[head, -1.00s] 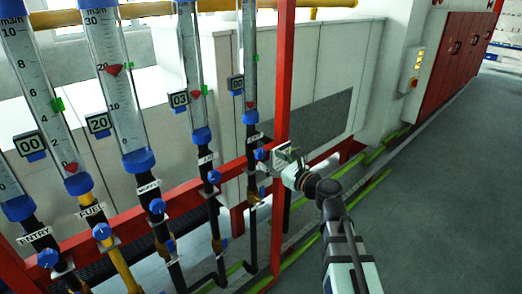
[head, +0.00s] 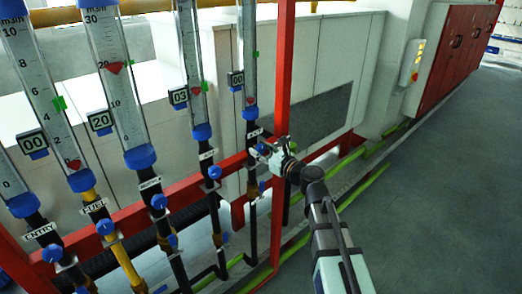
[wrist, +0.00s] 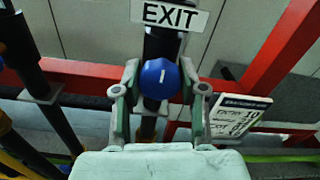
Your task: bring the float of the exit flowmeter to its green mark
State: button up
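The exit flowmeter (head: 250,75) is the rightmost tube in the head view. Its red float (head: 251,101) sits low in the tube, well below its green mark (head: 254,55). The blue knob (wrist: 160,78) under the EXIT label (wrist: 169,15) is centred in the wrist view; in the head view the knob (head: 262,148) is partly hidden by my gripper. My gripper (wrist: 160,85) is open, with one finger on each side of the knob. Any contact between fingers and knob cannot be made out. A display (head: 236,80) beside the tube reads 00.
A red post (head: 283,90) rises close beside my gripper. A white tag with numbers (wrist: 237,115) hangs right of the knob. The floor on the right is clear.

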jog(key=shift+f+n+b, duration=0.1)
jog(key=shift+n+b, duration=0.3)
jog(key=shift+b, duration=0.25)
jog(key=shift+f+n+b, duration=0.1)
jog(key=shift+n+b, duration=0.5)
jog(key=shift+b, duration=0.25)
jog(key=n+b, duration=0.4)
jog(key=b, duration=0.1)
jog(key=shift+b, duration=0.3)
jog(key=n+b, duration=0.6)
jog(key=b, duration=0.1)
jog(key=shift+n+b, duration=0.3)
jog(key=n+b, duration=0.3)
jog(key=b, duration=0.1)
jog(key=shift+n, duration=0.3)
jog(key=n+b, duration=0.3)
jog(key=b, duration=0.1)
jog(key=shift+n, duration=0.4)
jog(key=n+b, duration=0.3)
jog(key=b, duration=0.1)
jog(key=shift+r+n+b, duration=0.2)
jog(key=shift+n+b, duration=1.25)
jog(key=shift+n, duration=0.25)
jog(key=shift+r, duration=0.1)
